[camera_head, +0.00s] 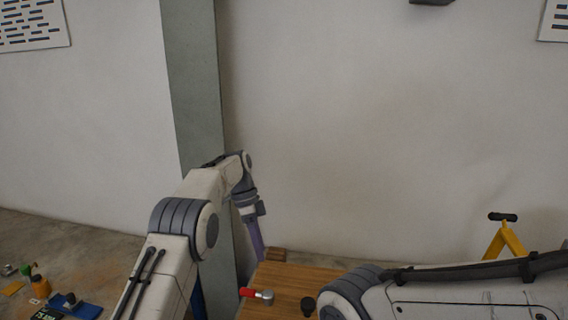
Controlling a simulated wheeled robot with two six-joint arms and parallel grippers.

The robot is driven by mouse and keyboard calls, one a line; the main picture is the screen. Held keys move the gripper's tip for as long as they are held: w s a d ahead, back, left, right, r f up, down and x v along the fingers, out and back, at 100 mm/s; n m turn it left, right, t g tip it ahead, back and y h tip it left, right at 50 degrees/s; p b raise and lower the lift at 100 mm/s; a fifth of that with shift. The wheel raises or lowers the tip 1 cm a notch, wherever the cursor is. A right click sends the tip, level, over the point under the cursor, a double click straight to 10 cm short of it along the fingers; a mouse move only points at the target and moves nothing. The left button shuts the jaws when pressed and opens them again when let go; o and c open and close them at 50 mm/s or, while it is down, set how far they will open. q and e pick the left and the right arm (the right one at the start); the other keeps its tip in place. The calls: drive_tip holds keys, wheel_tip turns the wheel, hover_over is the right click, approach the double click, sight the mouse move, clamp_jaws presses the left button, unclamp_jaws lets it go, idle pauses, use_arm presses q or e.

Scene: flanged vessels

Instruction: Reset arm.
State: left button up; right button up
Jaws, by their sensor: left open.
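My left arm comes up from the bottom and bends over at the top. Its gripper (257,250), with purple fingers, points down above the left back part of a wooden table (290,284). It is open, and I see nothing between its fingers. The fingers overlap one another from this angle. My right arm lies across the lower right corner, and its gripper is out of the picture. No flanged vessel can be made out.
A red-handled tool (257,295) and a small black piece (308,306) lie on the table. A small brown block (276,255) is at its back edge. A grey pillar (192,90) stands behind my left arm. A yellow frame (503,240) is at right. Small items and a blue mat (86,311) lie at lower left.

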use_arm(q)
drive_tip(key=s+d+r+n+t+y+b, duration=0.1)
drive_tip(key=s+d+n+b, duration=0.2)
drive_tip(key=s, duration=0.7)
drive_tip(key=s+d+r+n+t+y+b, duration=0.1)
drive_tip(key=s+d+n, duration=0.2)
drive_tip(key=s+d, duration=0.5)
drive_tip(key=s+a+f+n+b, duration=0.1)
drive_tip(key=s+a+f, duration=0.3)
drive_tip(key=s, duration=0.6)
drive_tip(key=s+a+f+n+t+b, duration=0.1)
drive_tip(key=s+a+f+n+b, duration=0.1)
drive_tip(key=s, duration=0.9)
drive_tip(key=shift+a+f+n+b, duration=0.3)
drive_tip(key=shift+a+f, duration=0.6)
drive_tip(key=shift+a, duration=0.2)
use_arm(e)
wheel_tip(320, 180, down, 8)
drive_tip(key=shift+f, duration=0.2)
